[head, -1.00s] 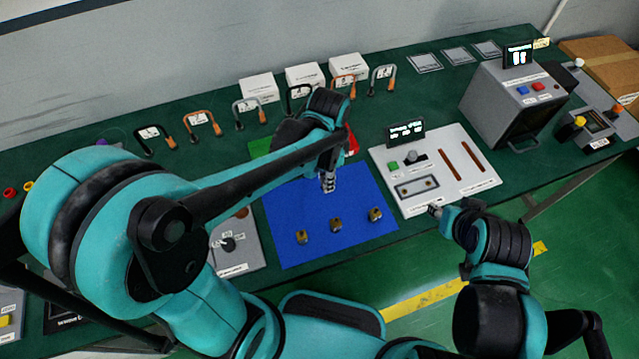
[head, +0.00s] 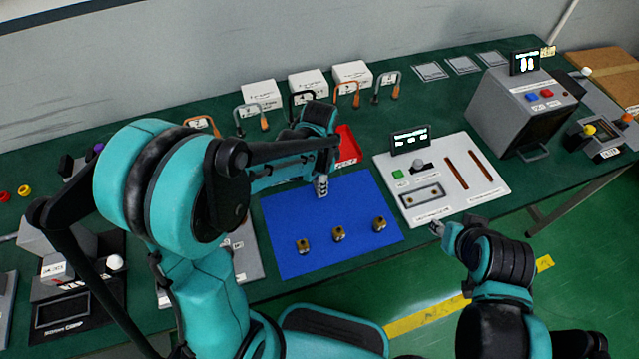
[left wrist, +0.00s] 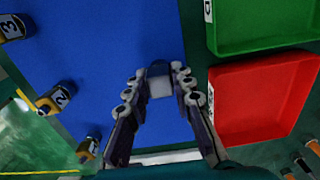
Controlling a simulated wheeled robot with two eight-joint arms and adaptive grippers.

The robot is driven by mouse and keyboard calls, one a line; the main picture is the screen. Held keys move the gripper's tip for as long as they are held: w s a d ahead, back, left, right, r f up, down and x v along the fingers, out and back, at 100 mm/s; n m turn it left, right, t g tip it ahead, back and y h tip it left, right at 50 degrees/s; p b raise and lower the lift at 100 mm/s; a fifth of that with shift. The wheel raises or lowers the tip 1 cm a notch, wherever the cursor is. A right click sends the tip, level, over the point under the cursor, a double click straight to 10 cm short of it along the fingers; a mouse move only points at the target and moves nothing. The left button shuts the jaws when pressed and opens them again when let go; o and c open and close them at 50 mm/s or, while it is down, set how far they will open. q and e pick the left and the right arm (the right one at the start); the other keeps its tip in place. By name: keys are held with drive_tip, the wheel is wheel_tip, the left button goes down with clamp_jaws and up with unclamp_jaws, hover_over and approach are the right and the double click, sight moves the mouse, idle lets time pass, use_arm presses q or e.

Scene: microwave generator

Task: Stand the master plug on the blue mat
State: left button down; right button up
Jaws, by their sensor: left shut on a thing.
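My left gripper (head: 322,187) is over the far part of the blue mat (head: 355,205). In the left wrist view the left gripper (left wrist: 160,90) is shut on a small grey block-like piece (left wrist: 160,80), which I take for the master plug. Blue mat lies below it; whether it touches the mat is unclear. Several numbered brass plugs stand in a row on the near part of the mat: left (head: 304,246), middle (head: 338,234), right (head: 379,224). My right gripper (head: 437,229) is by the table's front edge, too small to read its jaws.
A red tray (head: 347,145) lies behind the mat, and a green tray (left wrist: 265,25) shows beside it in the wrist view. A white panel (head: 470,150) with a small display stands right of the mat. Padlock-like hoops and white boxes (head: 308,84) stand along the back.

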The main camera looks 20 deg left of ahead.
use_arm(q)
drive_tip(key=shift+f, duration=0.25)
drive_tip(key=c, duration=1.3)
unclamp_jaws()
drive_tip(key=shift+r, duration=0.2)
drive_tip(key=shift+r, duration=0.3)
wheel_tip(320, 180, up, 12)
drive_tip(key=f+p, duration=0.1)
drive_tip(key=p, duration=0.3)
drive_tip(key=s+a+r+n+t, duration=0.4)
drive_tip(key=s+n+t, duration=0.3)
drive_tip(key=s+n, duration=0.3)
drive_tip(key=shift+s+a+r+n, duration=0.2)
drive_tip(key=shift+s+n, duration=0.2)
drive_tip(key=shift+n, duration=0.2)
